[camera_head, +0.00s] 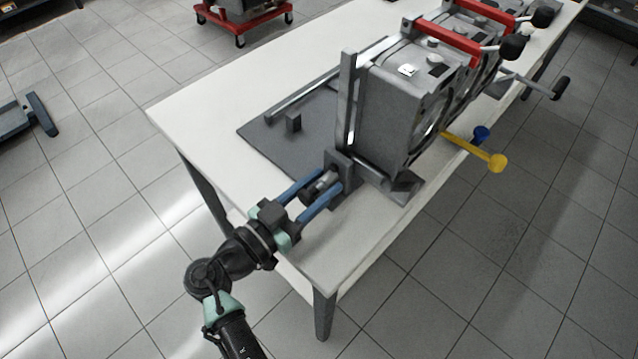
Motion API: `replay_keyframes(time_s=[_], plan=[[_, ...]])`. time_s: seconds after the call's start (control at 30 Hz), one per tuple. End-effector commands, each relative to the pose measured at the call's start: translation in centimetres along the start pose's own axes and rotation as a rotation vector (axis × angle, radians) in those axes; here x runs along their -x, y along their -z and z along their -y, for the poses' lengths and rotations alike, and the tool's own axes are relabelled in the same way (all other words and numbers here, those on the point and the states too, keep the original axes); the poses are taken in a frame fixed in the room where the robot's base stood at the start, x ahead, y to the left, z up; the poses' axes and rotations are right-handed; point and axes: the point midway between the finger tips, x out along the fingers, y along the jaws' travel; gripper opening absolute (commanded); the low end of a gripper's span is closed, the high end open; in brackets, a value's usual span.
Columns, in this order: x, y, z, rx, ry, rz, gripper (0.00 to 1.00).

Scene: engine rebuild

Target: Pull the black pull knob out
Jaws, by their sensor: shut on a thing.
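The black pull knob (312,193) is at the near end of the grey engine fixture, low down beside an upright post. My gripper (327,183) reaches in from the lower left with its two blue fingers on either side of the knob. The fingers are shut on the knob, and they hide part of it. The knob's shaft and the exact contact points are too small to make out.
The grey fixture blocks (388,112) with red bars (447,40) stand along the white table (200,103).

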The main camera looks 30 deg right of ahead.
Motion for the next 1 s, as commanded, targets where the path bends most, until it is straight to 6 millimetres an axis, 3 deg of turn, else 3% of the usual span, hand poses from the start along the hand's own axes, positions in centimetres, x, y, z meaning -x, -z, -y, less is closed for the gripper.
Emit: replay_keyframes(time_s=[0.43,0.7,0.93,0.97,1.0], plan=[[0.1,-0.1,0.0,0.000,0.001,0.000,0.00],[2.1,-0.2,0.0,0.000,0.002,-0.001,0.00],[2.2,-0.1,0.0,0.003,0.003,0.001,0.00],[2.2,-0.1,0.0,0.003,0.003,0.001,0.45],[2.2,-0.1,0.0,0.003,0.003,0.001,0.53]])
